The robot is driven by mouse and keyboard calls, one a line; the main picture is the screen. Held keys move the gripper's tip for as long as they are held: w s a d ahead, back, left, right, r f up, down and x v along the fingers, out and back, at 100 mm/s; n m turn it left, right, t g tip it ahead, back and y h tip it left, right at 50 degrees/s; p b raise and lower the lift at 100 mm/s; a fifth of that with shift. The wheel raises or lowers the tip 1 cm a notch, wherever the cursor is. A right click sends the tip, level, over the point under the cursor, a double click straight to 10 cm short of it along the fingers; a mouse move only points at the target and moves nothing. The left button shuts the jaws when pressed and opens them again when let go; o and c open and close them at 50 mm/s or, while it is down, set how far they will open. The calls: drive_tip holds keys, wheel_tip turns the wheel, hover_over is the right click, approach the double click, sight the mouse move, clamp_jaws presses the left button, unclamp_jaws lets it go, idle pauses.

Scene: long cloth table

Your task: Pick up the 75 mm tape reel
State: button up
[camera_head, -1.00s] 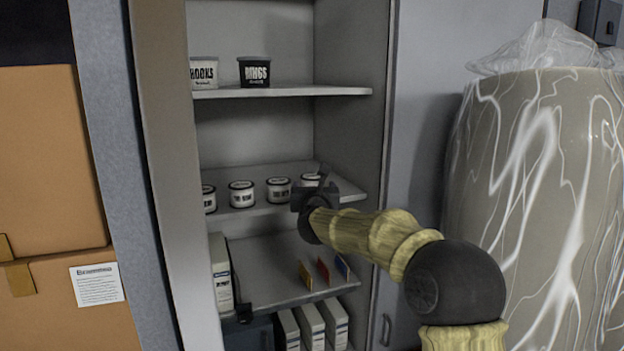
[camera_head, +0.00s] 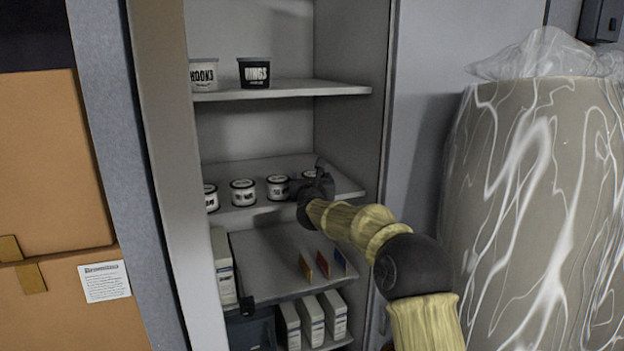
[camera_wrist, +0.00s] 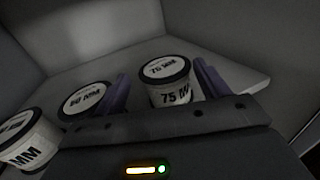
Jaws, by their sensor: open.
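The 75 mm tape reel (camera_wrist: 170,85) is a white tub-like cylinder with a dark rim, labelled "75" on lid and side. It stands upright on the middle shelf. In the head view the reel (camera_head: 309,174) is the rightmost of the row and partly hidden behind my gripper (camera_head: 318,178). In the wrist view my gripper (camera_wrist: 163,82) is open, with one finger on each side of this reel. I cannot tell whether either finger touches it. The reel's lower part is hidden by the gripper body.
Similar reels stand left of it, the nearest (camera_head: 277,188) close to my left finger. The middle shelf (camera_head: 345,187) has free room at its right end, before the cabinet side wall. Hooks (camera_head: 204,76) and rings (camera_head: 254,74) tubs stand on the shelf above. Thin coloured packets (camera_head: 323,264) stand below.

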sight(312, 174)
drive_tip(key=w+p, duration=0.2)
drive_tip(key=w, duration=0.1)
drive_tip(key=shift+r, duration=0.15)
drive_tip(key=shift+w+f, duration=0.2)
drive_tip(key=shift+w, duration=0.1)
drive_tip(key=shift+d, duration=0.1)
drive_tip(key=c, duration=0.8)
drive_tip(key=shift+r, duration=0.2)
wheel_tip(312, 174, up, 10)
drive_tip(key=shift+f+p, duration=0.1)
drive_tip(key=shift+p, duration=1)
